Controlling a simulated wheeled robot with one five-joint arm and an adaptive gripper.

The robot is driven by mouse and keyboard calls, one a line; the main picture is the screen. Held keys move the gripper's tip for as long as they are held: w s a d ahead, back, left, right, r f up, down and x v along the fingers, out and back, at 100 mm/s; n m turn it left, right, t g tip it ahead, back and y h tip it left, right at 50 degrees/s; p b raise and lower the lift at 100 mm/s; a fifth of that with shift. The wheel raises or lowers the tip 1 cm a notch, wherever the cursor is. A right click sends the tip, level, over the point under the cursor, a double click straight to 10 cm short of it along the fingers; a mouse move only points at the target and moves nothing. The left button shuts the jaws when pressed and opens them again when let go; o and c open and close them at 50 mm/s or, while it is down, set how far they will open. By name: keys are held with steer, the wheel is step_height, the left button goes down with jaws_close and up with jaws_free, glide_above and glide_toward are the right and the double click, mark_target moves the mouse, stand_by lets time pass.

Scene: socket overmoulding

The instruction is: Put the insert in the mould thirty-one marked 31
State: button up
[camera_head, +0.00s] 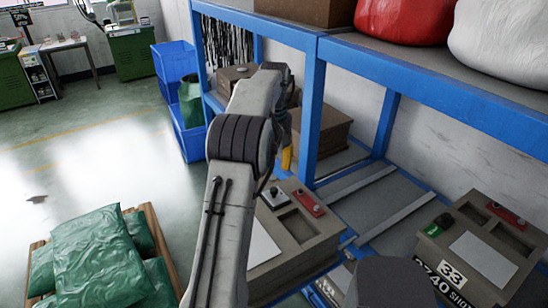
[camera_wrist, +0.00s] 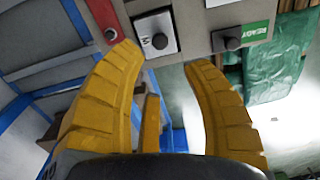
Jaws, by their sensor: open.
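My gripper (camera_wrist: 170,60) is open, its yellow fingers spread and nothing seen between them. In the head view its tip (camera_head: 287,158) is mostly hidden behind my arm, over the middle machine. A pale square plate with a black knob (camera_wrist: 155,34) lies on that machine's top, ahead of the fingers and apart from them. It also shows in the head view (camera_head: 274,197); it may be the insert. The middle machine (camera_head: 318,245) has an open recess (camera_head: 297,226) beside the plate. Its number is hidden, so I cannot tell whether it is mould thirty-one.
A similar machine marked 33 (camera_head: 484,262) stands at the right. A blue rack (camera_head: 312,110) rises behind, with boxes and sacks. Green bags (camera_head: 95,262) lie on a pallet at the lower left. Blue bins (camera_head: 190,135) stand further back.

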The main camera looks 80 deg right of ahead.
steer(key=shift+r, duration=0.55)
steer(key=w+a+r+n, duration=0.1)
steer(key=w+a+r, duration=0.15)
steer(key=w, duration=0.35)
steer(key=w+a+r+n+h, duration=0.1)
steer(key=w+a, duration=0.3)
steer(key=w, duration=0.2)
steer(key=w+a+r+n, duration=0.1)
steer(key=w+a+r, duration=0.15)
steer(key=w, duration=0.35)
steer(key=w+a+r+n+t, duration=0.1)
steer(key=w+a, duration=0.3)
steer(key=a, duration=0.4)
steer(key=w+a+r+n, duration=0.1)
steer(key=w+a, duration=0.3)
steer(key=a, duration=0.3)
steer(key=a+n+t, duration=0.2)
steer(key=a, duration=1.3)
steer(key=s+a+f+n, duration=0.1)
steer(key=s+a+f, duration=0.2)
steer(key=a, duration=0.3)
steer(key=s+a+f+n+t+y, duration=0.1)
steer(key=s+a+f+n, duration=0.1)
steer(key=a, duration=0.3)
steer(key=shift+s+a+f+t, duration=0.3)
steer(key=shift+s+a+f, duration=0.1)
steer(key=shift+s+f, duration=0.35)
